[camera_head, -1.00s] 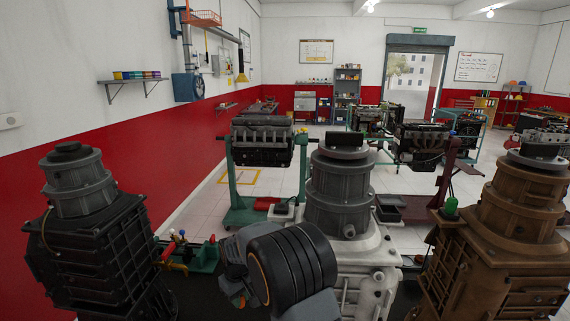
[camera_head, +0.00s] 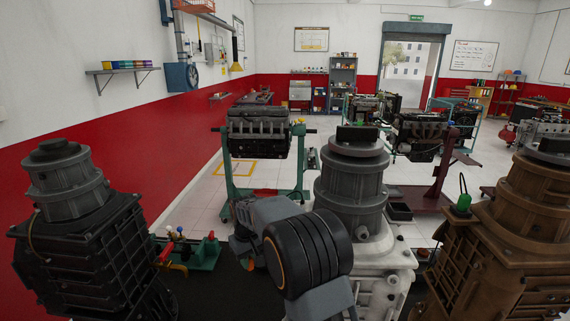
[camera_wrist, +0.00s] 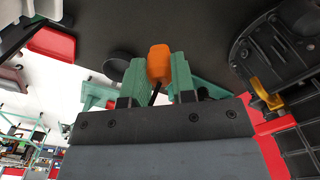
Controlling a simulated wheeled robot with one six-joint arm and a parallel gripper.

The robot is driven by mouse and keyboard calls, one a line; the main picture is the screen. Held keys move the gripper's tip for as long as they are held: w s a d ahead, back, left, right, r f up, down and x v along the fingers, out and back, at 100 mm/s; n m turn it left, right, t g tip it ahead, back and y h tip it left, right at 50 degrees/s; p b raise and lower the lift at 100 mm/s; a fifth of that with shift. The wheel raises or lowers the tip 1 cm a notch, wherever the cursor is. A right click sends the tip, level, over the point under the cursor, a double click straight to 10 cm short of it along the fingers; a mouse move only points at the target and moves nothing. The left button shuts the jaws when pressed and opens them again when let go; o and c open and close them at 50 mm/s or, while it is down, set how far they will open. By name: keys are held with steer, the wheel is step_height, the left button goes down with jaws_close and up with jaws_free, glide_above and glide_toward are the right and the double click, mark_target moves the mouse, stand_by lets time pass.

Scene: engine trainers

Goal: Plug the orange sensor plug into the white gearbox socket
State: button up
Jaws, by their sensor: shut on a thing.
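The orange sensor plug (camera_wrist: 158,64) is held between the green fingers of my gripper (camera_wrist: 157,80) in the wrist view, with a dark cable running back from it. In the head view my black and grey wrist covers most of my gripper. The white gearbox (camera_head: 383,262), with a dark grey bell housing (camera_head: 350,190) on top, stands just right of my wrist. Its lower left side is hidden by my arm. I cannot make out its socket in either view. The plug appears apart from any gearbox.
A black gearbox (camera_head: 95,250) stands at the left and a brown gearbox (camera_head: 475,260) at the right, with a green plug (camera_head: 464,203) on it. A green fixture (camera_head: 205,252) with coloured knobs lies left of my wrist. An engine on a stand (camera_head: 258,135) is behind.

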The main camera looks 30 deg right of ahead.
steer(key=d+r+m+p, duration=0.1)
steer(key=d+r+m, duration=0.1)
steer(key=r, duration=0.8)
steer(key=d+r+m+p, duration=0.1)
steer(key=d+r+m, duration=0.1)
steer(key=r, duration=0.8)
steer(key=s+d+r+m+p, duration=0.1)
steer(key=s+d+r+m, duration=0.1)
steer(key=r, duration=0.4)
steer(key=s+d+r+m, duration=0.2)
steer(key=s+r, duration=0.3)
steer(key=shift+s+d+r+p, duration=0.15)
steer(key=shift+d+r+p, duration=0.25)
steer(key=shift+f, duration=0.2)
steer(key=shift+f, duration=1.25)
steer(key=shift+f+b, duration=1)
steer(key=shift+f, duration=0.45)
steer(key=shift+p, duration=0.55)
